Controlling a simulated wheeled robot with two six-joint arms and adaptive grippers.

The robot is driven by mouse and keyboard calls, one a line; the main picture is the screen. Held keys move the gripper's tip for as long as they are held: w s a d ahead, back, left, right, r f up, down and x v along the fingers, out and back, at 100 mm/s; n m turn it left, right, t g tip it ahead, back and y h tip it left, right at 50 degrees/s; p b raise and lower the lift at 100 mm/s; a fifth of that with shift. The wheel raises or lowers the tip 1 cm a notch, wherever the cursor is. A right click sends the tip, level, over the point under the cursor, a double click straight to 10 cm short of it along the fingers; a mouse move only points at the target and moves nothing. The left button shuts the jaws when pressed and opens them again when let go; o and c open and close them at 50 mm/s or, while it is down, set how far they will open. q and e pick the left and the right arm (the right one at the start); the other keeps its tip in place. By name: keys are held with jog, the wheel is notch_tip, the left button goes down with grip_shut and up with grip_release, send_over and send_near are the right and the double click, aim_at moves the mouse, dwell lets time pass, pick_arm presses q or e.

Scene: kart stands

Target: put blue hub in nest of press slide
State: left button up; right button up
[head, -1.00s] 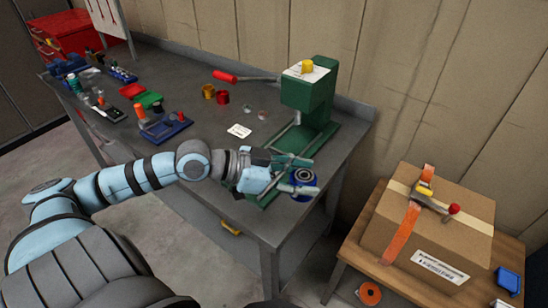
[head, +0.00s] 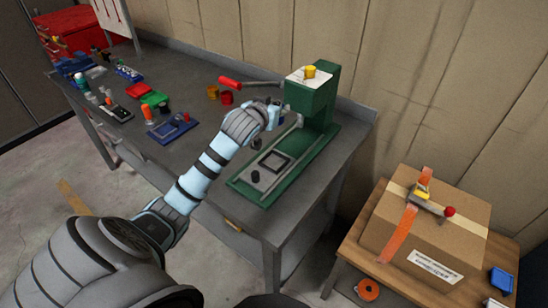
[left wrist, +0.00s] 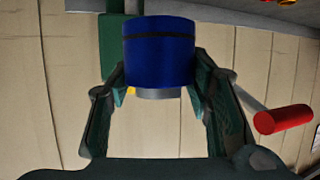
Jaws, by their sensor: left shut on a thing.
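The blue hub (left wrist: 159,52) is a blue cylinder with a dark band and a grey end. It sits between the two fingers of my left gripper (left wrist: 158,85), which is shut on it. In the head view my left gripper (head: 277,114) is beside the green press (head: 318,98), left of its column and behind the slide. The hub is mostly hidden there. The nest (head: 273,162) of the press slide is a dark square frame on the green base, and it looks empty. A black knob (head: 256,146) stands near it. My right gripper is out of view.
The press's red lever handle (head: 229,82) sticks out to the left, close to my left gripper; it also shows in the left wrist view (left wrist: 284,119). Yellow and red cups (head: 226,97) stand behind my arm. A blue fixture (head: 172,128) is on the bench's left part.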

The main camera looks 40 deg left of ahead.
pick_arm(q)
notch_tip(320, 180, down, 18)
jog(key=b, duration=0.2)
jog(key=shift+r+b, duration=0.25)
jog(key=shift+b, duration=0.1)
jog(key=o, duration=1.5)
jog(key=shift+c, duration=0.2)
jog(key=shift+s+r, duration=0.15)
jog(key=p+v, duration=0.2)
jog(key=v, duration=1)
